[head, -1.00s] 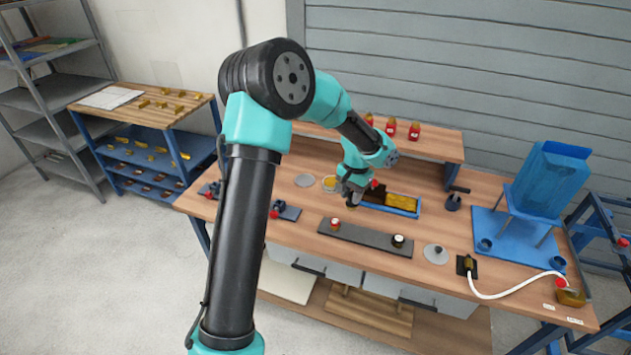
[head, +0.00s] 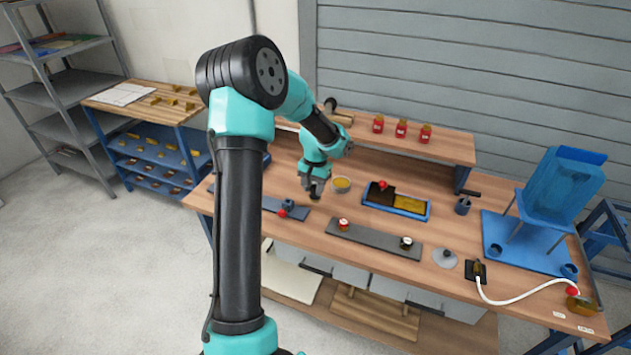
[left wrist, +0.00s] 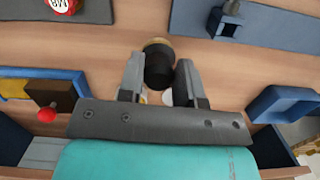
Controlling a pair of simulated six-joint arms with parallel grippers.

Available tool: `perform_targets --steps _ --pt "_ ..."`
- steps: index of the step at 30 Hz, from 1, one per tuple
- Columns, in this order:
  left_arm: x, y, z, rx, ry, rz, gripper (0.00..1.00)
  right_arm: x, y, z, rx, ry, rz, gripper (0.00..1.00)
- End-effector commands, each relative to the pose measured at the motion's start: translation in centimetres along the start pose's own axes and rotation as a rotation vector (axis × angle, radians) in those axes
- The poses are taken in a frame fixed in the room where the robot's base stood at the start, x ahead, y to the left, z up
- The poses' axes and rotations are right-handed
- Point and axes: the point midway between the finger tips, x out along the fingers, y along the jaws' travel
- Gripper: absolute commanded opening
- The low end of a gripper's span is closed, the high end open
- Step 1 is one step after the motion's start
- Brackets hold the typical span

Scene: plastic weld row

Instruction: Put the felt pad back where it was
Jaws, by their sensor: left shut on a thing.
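My left gripper (head: 315,192) is shut on a black knob with a tan underside, which looks like the felt pad (left wrist: 159,68). It holds this over the left middle of the bench, just left of a round dish with yellow contents (head: 341,184). In the left wrist view the fingers (left wrist: 160,72) flank the knob. The bench spot behind the gripper is hidden in the head view. My right gripper is not in view.
A blue tray (head: 395,210) with dark and yellow parts and a red knob lies to the right. A grey strip (head: 375,241) with two small jars lies in front. A dark rail with a blue block (head: 290,208) is at left. Red jars (head: 401,128) stand on the back shelf.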

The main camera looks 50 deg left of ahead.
Motion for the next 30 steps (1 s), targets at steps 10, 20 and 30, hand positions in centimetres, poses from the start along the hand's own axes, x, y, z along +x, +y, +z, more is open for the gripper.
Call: perform_targets --steps 10,20,30 --pt "0.0 -1.2 -2.3 -0.001 0.001 -0.001 0.0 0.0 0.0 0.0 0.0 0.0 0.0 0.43" --pt "0.0 -4.0 -7.5 -0.001 0.001 0.0 0.0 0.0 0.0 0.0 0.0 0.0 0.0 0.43" --pt "-0.1 -6.4 -12.1 0.0 0.0 -0.001 0.0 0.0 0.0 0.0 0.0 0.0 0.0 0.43"
